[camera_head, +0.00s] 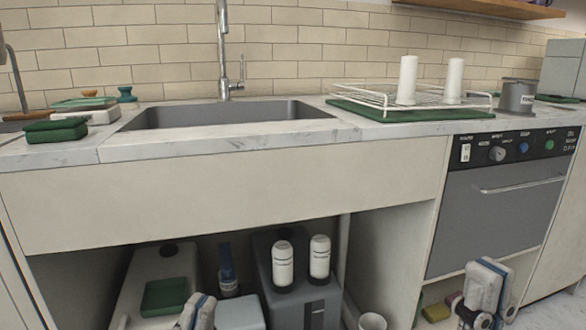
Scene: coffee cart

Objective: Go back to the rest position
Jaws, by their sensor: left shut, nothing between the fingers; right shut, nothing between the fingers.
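My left gripper (199,311) shows at the bottom edge, left of centre, in front of the open space under the sink. It is shut and empty, and most of it is cut off by the frame. My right gripper (486,283) is at the lower right, in front of the grey appliance's lower edge. It is shut and empty. Both are below the counter (240,147) and appear apart from other things, though their exact distance from the cabinet is hard to tell.
The counter holds a sink (225,114) with a tall faucet (224,50), a white wire rack (360,97) on a green mat (400,115), and a grey canister (516,96). Bottles (282,263) and boxes stand under the sink. A grey appliance (492,215) is at right.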

